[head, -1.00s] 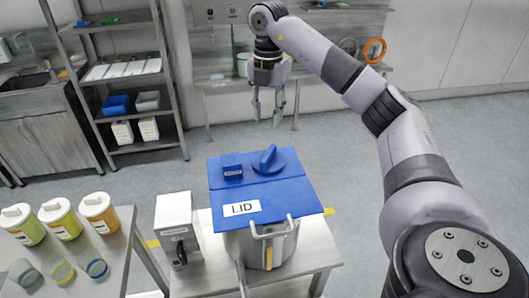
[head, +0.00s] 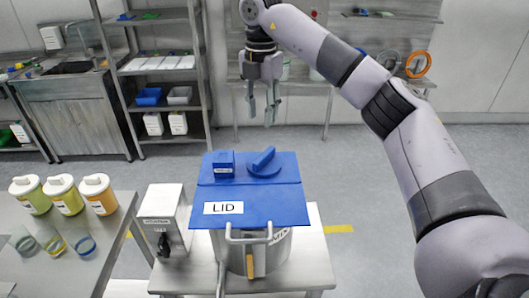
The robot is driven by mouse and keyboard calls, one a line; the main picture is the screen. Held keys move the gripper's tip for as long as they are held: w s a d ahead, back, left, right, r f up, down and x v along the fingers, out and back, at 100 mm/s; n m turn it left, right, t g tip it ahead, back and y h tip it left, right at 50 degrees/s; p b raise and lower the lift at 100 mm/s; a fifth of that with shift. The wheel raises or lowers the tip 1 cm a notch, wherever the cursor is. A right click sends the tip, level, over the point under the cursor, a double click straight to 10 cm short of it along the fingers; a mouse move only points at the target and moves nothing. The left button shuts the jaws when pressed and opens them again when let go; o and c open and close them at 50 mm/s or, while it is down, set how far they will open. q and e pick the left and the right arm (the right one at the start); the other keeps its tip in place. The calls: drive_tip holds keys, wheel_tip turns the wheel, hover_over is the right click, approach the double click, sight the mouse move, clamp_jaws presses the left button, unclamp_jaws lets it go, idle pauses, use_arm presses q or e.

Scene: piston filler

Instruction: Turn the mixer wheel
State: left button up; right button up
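A blue lid (head: 250,195) marked LID covers a metal pot (head: 268,262) on a small steel table. On the lid's far part are a round blue wheel-like knob with a raised bar (head: 262,162) and a small blue block (head: 224,165). I cannot tell for sure whether this knob is the mixer wheel. My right gripper (head: 262,108) points down with its two fingers apart and empty. In the picture it is just above the knob, not touching it; the exact distance is unclear. My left gripper is out of view.
A white control box (head: 164,221) with a black switch stands left of the pot. A shelf rack (head: 207,92) and a back bench (head: 315,87) stand behind. Floor is free between.

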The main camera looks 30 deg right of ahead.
drive_tip(key=p, duration=0.2)
hover_over(264, 154)
wheel_tip(264, 154, down, 7)
drive_tip(key=shift+s+d+f, duration=0.1)
drive_tip(key=shift+s+f, duration=0.05)
drive_tip(key=shift+f, duration=0.05)
wheel_tip(264, 154, down, 4)
drive_tip(key=shift+r+p, duration=0.1)
drive_tip(key=shift+p, duration=0.3)
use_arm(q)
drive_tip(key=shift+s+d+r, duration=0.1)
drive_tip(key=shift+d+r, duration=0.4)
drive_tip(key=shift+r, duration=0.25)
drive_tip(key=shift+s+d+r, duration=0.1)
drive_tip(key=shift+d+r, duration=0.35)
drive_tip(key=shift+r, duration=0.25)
use_arm(e)
drive_tip(key=shift+f, duration=0.55)
drive_tip(key=shift+c, duration=0.5)
clamp_jaws()
